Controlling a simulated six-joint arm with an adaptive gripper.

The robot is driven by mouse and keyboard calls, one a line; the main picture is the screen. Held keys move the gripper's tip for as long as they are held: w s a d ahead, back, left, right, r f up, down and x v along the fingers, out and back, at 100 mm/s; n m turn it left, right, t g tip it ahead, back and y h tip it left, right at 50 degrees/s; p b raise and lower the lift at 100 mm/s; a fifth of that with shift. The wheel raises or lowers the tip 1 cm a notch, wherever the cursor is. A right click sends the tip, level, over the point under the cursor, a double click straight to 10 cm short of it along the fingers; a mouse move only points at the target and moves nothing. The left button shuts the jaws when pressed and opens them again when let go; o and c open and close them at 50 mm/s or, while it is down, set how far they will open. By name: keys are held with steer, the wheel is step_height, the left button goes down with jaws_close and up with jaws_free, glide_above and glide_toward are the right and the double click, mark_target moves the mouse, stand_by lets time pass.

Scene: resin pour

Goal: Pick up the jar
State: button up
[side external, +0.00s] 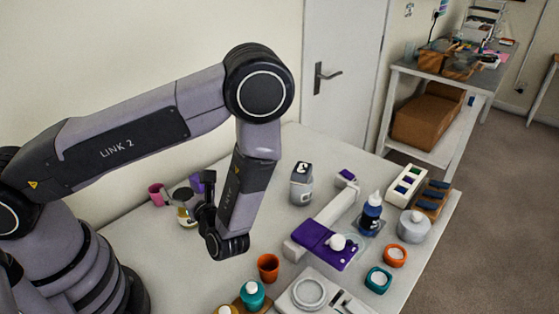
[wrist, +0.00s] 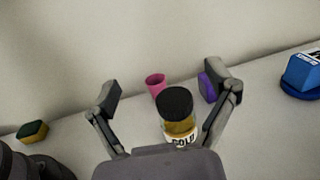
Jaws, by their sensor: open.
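The jar (wrist: 180,128) is clear with a yellowish content, a black lid and a label reading "GOLD". It stands upright on the table in the wrist view, between and beyond the open fingers of my gripper (wrist: 164,88). In the side external view the jar (side external: 187,217) is partly hidden, just left of my gripper (side external: 207,194). My gripper is open and empty. No contact with the jar shows, and its lower part is hidden by the gripper body in the wrist view.
A sponge (wrist: 33,131) lies left, a blue item (wrist: 301,74) right. An orange cup (side external: 268,266) and grey bottle (side external: 301,188) stand right of the arm.

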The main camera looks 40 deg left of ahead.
mark_target(184, 200)
steer(key=shift+m+t, duration=0.6)
step_height(184, 200, down, 8)
steer(key=shift+d+f, duration=0.1)
steer(key=x, duration=0.5)
steer(key=shift+f, duration=0.15)
steer(key=c, duration=1.3)
